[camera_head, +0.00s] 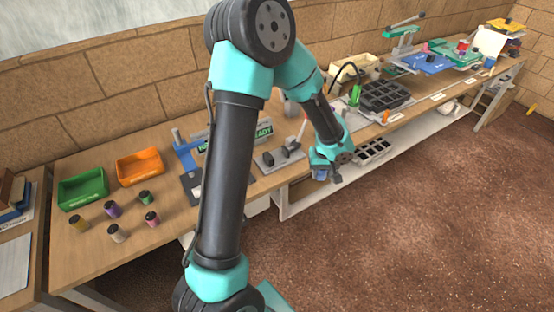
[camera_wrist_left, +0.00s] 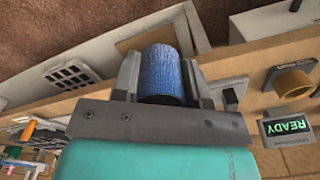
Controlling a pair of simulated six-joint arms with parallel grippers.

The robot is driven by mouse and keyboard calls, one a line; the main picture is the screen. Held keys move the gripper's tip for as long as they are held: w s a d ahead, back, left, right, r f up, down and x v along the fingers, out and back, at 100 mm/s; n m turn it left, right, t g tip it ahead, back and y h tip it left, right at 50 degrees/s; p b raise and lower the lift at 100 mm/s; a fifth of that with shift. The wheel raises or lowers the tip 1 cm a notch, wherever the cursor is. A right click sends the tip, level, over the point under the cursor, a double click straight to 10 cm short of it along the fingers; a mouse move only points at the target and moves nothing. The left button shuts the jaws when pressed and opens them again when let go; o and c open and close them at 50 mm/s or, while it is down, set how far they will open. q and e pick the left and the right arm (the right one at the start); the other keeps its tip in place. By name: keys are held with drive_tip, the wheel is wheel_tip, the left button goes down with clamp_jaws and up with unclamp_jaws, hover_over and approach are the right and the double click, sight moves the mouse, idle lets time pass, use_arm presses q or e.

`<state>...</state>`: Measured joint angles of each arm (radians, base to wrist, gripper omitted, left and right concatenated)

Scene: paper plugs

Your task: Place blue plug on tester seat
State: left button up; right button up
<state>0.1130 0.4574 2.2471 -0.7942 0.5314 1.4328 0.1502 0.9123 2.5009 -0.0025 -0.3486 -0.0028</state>
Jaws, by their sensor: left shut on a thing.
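The blue plug (camera_wrist_left: 160,72) is a ribbed blue cylinder held between the fingers of my left gripper (camera_wrist_left: 160,82). In the head view my left gripper (camera_head: 328,172) hangs near the front edge of the bench, with a small blue part of the plug (camera_head: 320,173) showing. A green-lit READY display (camera_head: 264,130) stands on the bench; it also shows in the wrist view (camera_wrist_left: 288,126). Beside it in the wrist view is a brown round piece (camera_wrist_left: 293,84) on a grey base; I cannot tell whether this is the tester seat. The plug is apart from it. My right gripper is not in view.
Several coloured plugs (camera_head: 112,210) stand on the left of the bench (camera_head: 95,258), in front of a green bin (camera_head: 82,188) and an orange bin (camera_head: 139,166). A grey device (camera_head: 268,158) and a black tray (camera_head: 382,95) are nearby. My arm hides part of the bench.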

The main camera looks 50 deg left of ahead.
use_arm(q)
drive_tip(key=a+r+m, duration=0.2)
drive_tip(key=a+m, duration=0.4)
drive_tip(key=a, duration=0.5)
wheel_tip(320, 180, up, 3)
drive_tip(key=m, duration=0.5)
hover_over(277, 158)
drive_tip(key=shift+s+d, duration=0.1)
drive_tip(key=shift+f, duration=0.1)
drive_tip(key=shift+f, duration=3.05)
drive_tip(key=shift+f, duration=0.1)
drive_tip(key=shift+f, duration=1.75)
drive_tip(key=shift+f, duration=0.1)
